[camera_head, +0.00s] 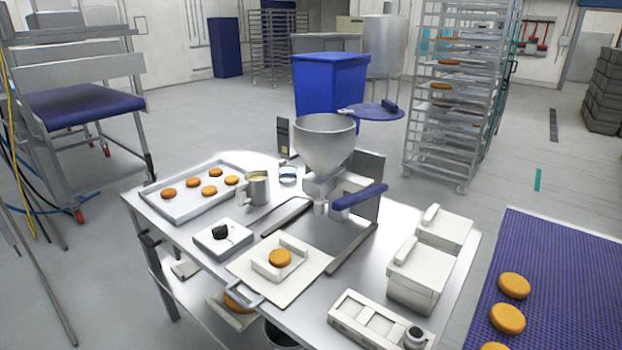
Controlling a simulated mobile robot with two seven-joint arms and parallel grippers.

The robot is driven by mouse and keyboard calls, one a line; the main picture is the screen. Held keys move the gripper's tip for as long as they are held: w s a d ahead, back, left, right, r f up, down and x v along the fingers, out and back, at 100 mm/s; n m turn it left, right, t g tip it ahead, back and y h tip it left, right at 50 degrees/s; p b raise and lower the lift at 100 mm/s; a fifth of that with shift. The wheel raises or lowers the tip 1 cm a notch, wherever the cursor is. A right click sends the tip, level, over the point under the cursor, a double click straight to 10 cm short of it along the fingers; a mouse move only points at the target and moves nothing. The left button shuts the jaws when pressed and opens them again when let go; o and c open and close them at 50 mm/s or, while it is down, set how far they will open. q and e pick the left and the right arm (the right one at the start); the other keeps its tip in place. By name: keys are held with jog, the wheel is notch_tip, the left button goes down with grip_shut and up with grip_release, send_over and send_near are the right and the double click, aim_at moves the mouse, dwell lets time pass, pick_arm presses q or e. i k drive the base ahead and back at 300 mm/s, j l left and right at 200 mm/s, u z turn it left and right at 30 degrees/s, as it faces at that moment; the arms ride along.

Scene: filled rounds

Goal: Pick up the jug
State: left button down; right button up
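The jug (258,189) is a grey metal vessel with a pale filling near its rim. It stands upright on the metal work table (205,258), just right of the tray of buns, with its handle toward the lower left. Neither of my grippers shows in the head view.
A tray (185,209) with several buns lies left of the jug, and a small clear bowl (288,174) stands behind right. A funnel machine (325,145) with a blue lever stands to the right. A white scale (222,239) and a white board (250,273) lie in front.

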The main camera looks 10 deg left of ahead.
aim_at(253, 191)
jog(key=z, duration=0.2)
jog(key=i+j+z, duration=0.1)
jog(key=j+z, duration=0.25)
jog(key=j, duration=0.2)
jog(key=j+z, duration=0.35)
jog(key=j, duration=0.2)
jog(key=j+z, duration=0.4)
jog(key=j, duration=0.2)
